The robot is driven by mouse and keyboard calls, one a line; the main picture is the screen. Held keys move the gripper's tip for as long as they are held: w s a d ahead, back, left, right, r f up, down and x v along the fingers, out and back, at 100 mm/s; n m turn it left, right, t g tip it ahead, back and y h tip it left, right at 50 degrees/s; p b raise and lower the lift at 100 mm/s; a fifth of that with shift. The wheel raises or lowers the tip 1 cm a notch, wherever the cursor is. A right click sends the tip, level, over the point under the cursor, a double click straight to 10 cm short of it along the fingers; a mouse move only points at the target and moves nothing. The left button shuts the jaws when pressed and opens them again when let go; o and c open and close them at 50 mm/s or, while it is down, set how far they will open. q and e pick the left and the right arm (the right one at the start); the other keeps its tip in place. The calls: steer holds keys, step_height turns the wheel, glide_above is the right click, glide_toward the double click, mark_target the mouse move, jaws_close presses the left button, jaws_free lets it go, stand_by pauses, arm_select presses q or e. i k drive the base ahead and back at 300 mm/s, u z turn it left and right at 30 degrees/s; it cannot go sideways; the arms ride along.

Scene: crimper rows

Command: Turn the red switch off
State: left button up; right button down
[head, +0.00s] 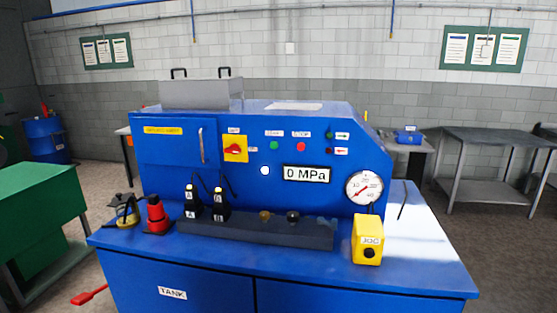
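The red switch (233,149) is a rotary knob on a yellow square plate (240,157). It sits on the upright front panel of the blue machine (290,195), left of centre. A small white label is above it, too small to read surely. The knob's handle looks roughly level, slightly tilted; I cannot tell its marked position. Neither of my grippers shows in the head view.
Right of the switch are a green button (274,144), a red button (301,147) and a "0 MPa" display (306,174). A dark block (255,230) with levers, a red bottle jack (157,214) and a yellow box (368,240) stand on the ledge below.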

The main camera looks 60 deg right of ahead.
mark_target(234, 149)
steer(key=k, duration=0.4)
steer(key=z, duration=2.3)
steer(key=i, duration=0.2)
steer(key=u, duration=0.2)
